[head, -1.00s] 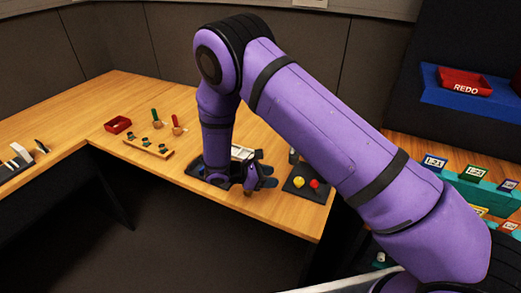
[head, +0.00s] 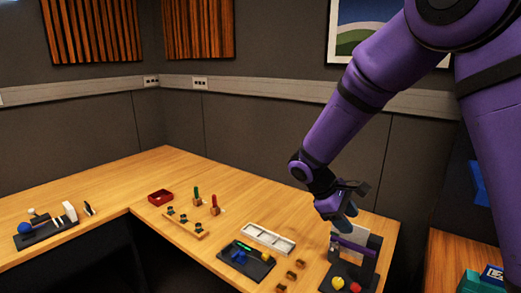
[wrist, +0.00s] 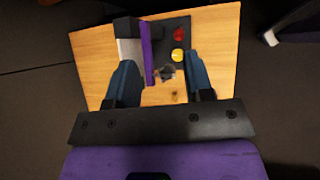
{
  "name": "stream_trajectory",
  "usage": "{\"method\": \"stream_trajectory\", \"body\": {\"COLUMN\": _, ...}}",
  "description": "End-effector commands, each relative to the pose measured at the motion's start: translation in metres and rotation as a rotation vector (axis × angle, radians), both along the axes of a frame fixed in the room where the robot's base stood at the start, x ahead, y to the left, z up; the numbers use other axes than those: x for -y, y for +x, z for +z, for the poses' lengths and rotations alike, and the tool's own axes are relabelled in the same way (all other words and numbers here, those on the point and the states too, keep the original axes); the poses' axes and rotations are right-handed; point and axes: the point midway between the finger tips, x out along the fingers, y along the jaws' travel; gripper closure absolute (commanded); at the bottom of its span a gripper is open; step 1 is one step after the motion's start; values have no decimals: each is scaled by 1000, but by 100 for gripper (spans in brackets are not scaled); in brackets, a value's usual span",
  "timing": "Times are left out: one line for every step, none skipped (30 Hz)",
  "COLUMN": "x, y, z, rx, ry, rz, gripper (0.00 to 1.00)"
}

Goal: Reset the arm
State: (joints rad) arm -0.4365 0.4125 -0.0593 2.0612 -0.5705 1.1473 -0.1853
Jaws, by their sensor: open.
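My purple arm reaches in from the upper right of the head view. My gripper (head: 345,212) hangs in the air over the right end of the wooden desk, near a dark stand (head: 350,272) with a grey plate and a purple bar. In the wrist view my gripper (wrist: 162,75) has its two blue-grey fingers wide apart, with nothing held between them. The purple bar (wrist: 147,52) shows beyond and between the fingers. A yellow knob (wrist: 178,55) and a red knob (wrist: 179,34) show on the stand's dark base.
A device with a blue ball (head: 25,228) stands at the far left.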

Motion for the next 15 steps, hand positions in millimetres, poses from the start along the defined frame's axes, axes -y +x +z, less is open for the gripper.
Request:
{"method": "stream_trajectory", "body": {"x": 7, "y": -7, "z": 16, "rx": 32, "ry": 30, "rz": -34, "gripper": 52}}
{"method": "stream_trajectory", "body": {"x": 11, "y": -11, "z": 24, "rx": 49, "ry": 48, "rz": -53, "gripper": 52}}
{"method": "stream_trajectory", "body": {"x": 16, "y": -16, "z": 33, "rx": 72, "ry": 73, "rz": -79, "gripper": 52}}
{"method": "stream_trajectory", "body": {"x": 19, "y": -21, "z": 41, "rx": 89, "ry": 91, "rz": -99, "gripper": 52}}
{"method": "stream_trajectory", "body": {"x": 22, "y": -25, "z": 48, "rx": 106, "ry": 107, "rz": -117, "gripper": 52}}
{"method": "stream_trajectory", "body": {"x": 27, "y": -32, "z": 57, "rx": 128, "ry": 131, "rz": -145, "gripper": 52}}
{"method": "stream_trajectory", "body": {"x": 30, "y": -36, "z": 64, "rx": 147, "ry": 148, "rz": -163, "gripper": 52}}
{"method": "stream_trajectory", "body": {"x": 33, "y": -41, "z": 70, "rx": 164, "ry": 165, "rz": -182, "gripper": 52}}
{"method": "stream_trajectory", "body": {"x": 37, "y": -48, "z": 79, "rx": 187, "ry": 189, "rz": -207, "gripper": 52}}
{"method": "stream_trajectory", "body": {"x": 40, "y": -53, "z": 85, "rx": 206, "ry": 206, "rz": -225, "gripper": 52}}
{"method": "stream_trajectory", "body": {"x": 42, "y": -59, "z": 91, "rx": 223, "ry": 223, "rz": -244, "gripper": 52}}
{"method": "stream_trajectory", "body": {"x": 46, "y": -66, "z": 99, "rx": 247, "ry": 245, "rz": -269, "gripper": 52}}
{"method": "stream_trajectory", "body": {"x": 49, "y": -72, "z": 105, "rx": 265, "ry": 263, "rz": -288, "gripper": 52}}
{"method": "stream_trajectory", "body": {"x": 52, "y": -77, "z": 110, "rx": 285, "ry": 279, "rz": -305, "gripper": 52}}
{"method": "stream_trajectory", "body": {"x": 55, "y": -85, "z": 118, "rx": 309, "ry": 302, "rz": -330, "gripper": 52}}
